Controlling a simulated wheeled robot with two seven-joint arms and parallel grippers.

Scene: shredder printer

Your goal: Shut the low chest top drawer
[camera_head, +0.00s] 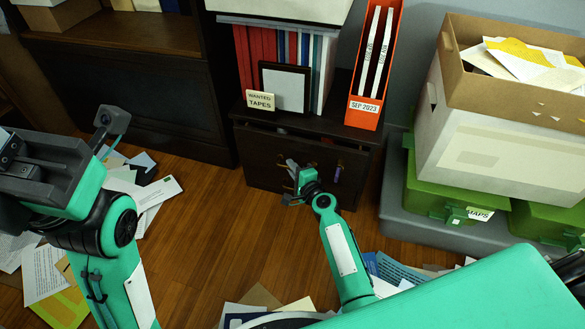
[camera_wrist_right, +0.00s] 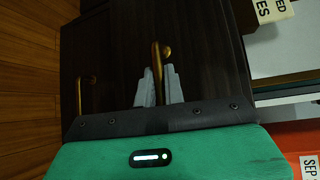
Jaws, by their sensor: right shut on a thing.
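The low chest (camera_head: 262,165) is dark brown wood and stands against the back wall, with its drawer fronts facing me. In the right wrist view, the picture is turned and the dark drawer front (camera_wrist_right: 215,70) fills the middle. The top drawer's brass handle (camera_wrist_right: 156,58) stands between the pale fingers of my right gripper (camera_wrist_right: 160,88), which is shut on it. The lower handle (camera_wrist_right: 88,80) is free. In the head view, my right gripper (camera_head: 297,178) is at the chest front and partly hides it. I cannot tell how far the drawer stands out. My left gripper (camera_head: 40,165) is at the left, its fingers unclear.
A green case (camera_head: 440,192) and a cardboard box (camera_head: 495,135) are at the right. Loose papers (camera_head: 155,190) litter the floor. Bare floor (camera_head: 225,220) lies before the chest.

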